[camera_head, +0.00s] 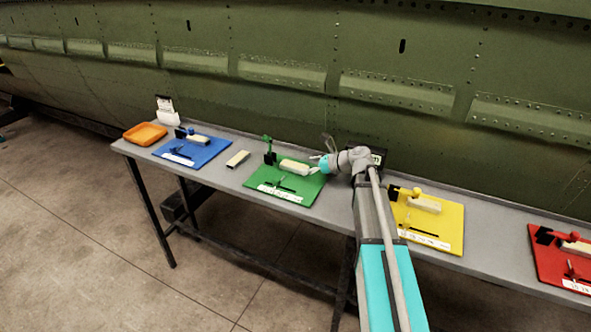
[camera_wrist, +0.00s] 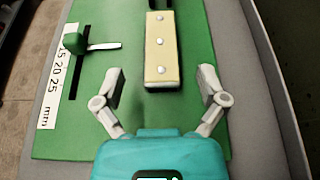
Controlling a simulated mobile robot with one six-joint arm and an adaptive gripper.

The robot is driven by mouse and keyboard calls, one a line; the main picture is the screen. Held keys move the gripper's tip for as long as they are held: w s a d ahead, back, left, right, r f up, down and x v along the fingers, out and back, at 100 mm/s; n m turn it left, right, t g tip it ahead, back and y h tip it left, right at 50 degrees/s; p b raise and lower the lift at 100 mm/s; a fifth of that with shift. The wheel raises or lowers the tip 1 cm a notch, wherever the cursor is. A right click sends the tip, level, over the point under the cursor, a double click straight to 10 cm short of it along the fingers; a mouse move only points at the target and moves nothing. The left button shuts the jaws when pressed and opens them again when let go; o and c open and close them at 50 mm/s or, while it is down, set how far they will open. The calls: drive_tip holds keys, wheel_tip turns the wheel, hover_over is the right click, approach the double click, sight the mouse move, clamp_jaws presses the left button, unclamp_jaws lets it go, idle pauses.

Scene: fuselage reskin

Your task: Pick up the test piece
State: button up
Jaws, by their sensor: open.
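A pale cream block with three light round dots, which looks like a test piece, lies on the green board (camera_wrist: 125,95) in the wrist view (camera_wrist: 161,50). In the head view this block (camera_head: 294,166) lies on the same green board (camera_head: 262,184). My gripper (camera_wrist: 160,74) is open and empty, with one finger to the left and one to the right of the block's near end, both apart from it in the picture. In the head view my gripper (camera_head: 316,164) is just right of the block. Another pale block (camera_head: 238,158) lies loose on the table between the blue and green boards.
A green-knobbed lever (camera_wrist: 75,43) and slot stand left of the block. The grey table (camera_head: 222,178) also carries a blue board (camera_head: 205,155), yellow board (camera_head: 450,225), red board (camera_head: 548,262) and orange tray (camera_head: 145,134). The green fuselage (camera_head: 290,45) rises behind.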

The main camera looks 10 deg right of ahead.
sight(298, 166)
drive_tip(key=shift+b+x, duration=0.65)
drive_tip(key=shift+x, duration=1.3)
drive_tip(key=c, duration=1.3)
drive_tip(key=shift+o, duration=0.2)
drive_tip(key=shift+r, duration=0.1)
drive_tip(key=shift+r+p, duration=0.95)
drive_tip(key=shift+p, duration=0.2)
drive_tip(key=s+a+r+p, duration=0.1)
drive_tip(key=s+r+p, duration=0.9)
drive_tip(key=s, duration=0.4)
drive_tip(key=shift+a+r+p, duration=0.4)
drive_tip(key=shift+r, duration=0.05)
